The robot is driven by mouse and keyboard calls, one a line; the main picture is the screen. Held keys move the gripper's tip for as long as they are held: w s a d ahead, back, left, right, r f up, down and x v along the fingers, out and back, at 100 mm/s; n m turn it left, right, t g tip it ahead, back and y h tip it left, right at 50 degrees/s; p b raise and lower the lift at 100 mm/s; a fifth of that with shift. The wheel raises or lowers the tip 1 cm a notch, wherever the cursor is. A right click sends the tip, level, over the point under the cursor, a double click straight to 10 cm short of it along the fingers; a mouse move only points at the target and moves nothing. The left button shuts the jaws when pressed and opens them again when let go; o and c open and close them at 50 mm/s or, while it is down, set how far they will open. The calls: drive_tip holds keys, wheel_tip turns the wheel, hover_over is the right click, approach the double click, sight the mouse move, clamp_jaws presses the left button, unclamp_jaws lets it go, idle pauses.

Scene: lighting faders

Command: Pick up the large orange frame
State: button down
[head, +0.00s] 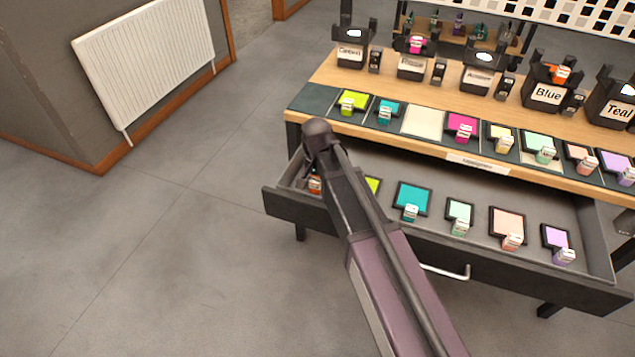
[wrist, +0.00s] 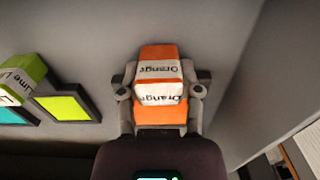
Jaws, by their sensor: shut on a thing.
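An orange block labelled "Orange" (wrist: 158,68) is in the middle of the wrist view, the tab of the orange frame. In the head view a bit of orange (head: 315,184) shows at the left end of the open drawer (head: 300,209), below the end of my arm. My arm hides most of that corner. I cannot tell whether the frame is resting or lifted.
A lime frame (wrist: 62,108) lies left of my gripper in the wrist view. A teal frame (head: 412,194) and several others lie further right in the drawer. Drawer walls are close by. Above, the wooden table (head: 340,72) holds colored frames and black labelled holders.

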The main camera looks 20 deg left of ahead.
drive_tip(key=shift+r+p, duration=4.75)
drive_tip(key=shift+r, duration=0.15)
wheel_tip(320, 180, up, 24)
drive_tip(key=p, duration=2.3)
drive_tip(key=shift+f, duration=0.25)
